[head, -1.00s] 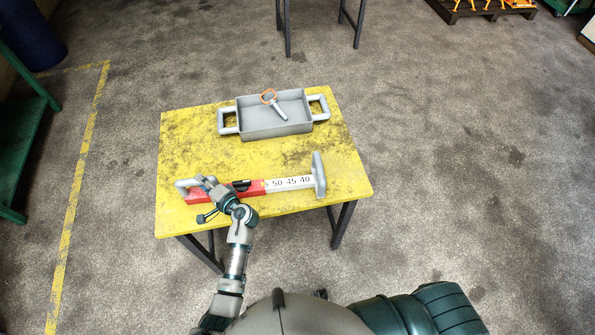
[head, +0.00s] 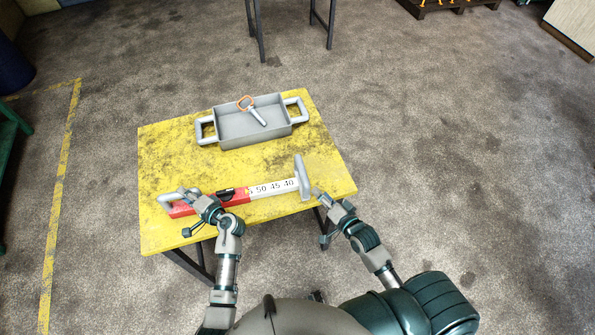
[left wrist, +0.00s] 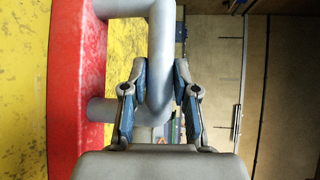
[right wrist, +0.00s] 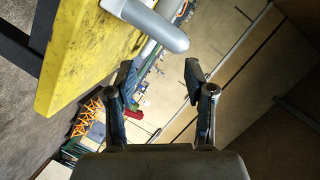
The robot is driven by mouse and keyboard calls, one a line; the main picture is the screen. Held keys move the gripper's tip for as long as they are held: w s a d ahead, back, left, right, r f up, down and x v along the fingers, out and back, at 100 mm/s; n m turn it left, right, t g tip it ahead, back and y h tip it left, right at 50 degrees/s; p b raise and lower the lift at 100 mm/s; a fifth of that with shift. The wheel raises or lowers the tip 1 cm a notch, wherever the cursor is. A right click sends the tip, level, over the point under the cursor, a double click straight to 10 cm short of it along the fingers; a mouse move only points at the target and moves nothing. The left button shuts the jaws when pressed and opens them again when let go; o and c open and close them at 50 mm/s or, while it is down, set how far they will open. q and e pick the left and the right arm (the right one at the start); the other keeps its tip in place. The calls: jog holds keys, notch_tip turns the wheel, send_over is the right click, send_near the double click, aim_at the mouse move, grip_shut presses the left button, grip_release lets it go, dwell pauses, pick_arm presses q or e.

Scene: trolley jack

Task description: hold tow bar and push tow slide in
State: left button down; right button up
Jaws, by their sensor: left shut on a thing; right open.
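The tow bar (head: 236,199) lies along the near side of the yellow table, red with a grey handle at its left end. The white tow slide (head: 272,189), marked 50 45 40, sticks out of its right end and carries a grey end plate (head: 303,178). My left gripper (head: 192,199) is shut on the grey handle (left wrist: 160,40), seen between its fingers in the left wrist view. My right gripper (head: 322,194) is open and empty, just right of the end plate and apart from it. A rounded grey part (right wrist: 150,22), likely the end plate, shows beyond its fingers in the right wrist view.
The yellow table (head: 165,150) has a grey two-handled tray (head: 232,128) at the back, holding a pin with an orange ring (head: 256,113). The table's right edge lies close to my right gripper. The floor to the right is clear.

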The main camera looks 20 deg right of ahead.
aim_at(301, 172)
jog(key=x, duration=0.4)
jog(key=r+x, duration=0.1)
jog(key=x, duration=0.2)
jog(key=r+x, duration=0.1)
jog(key=x, duration=0.3)
jog(key=shift+w+a+r, duration=0.1)
jog(key=shift+w+a, duration=0.35)
jog(key=shift+a, duration=0.05)
jog(key=shift+c, duration=0.3)
grip_shut()
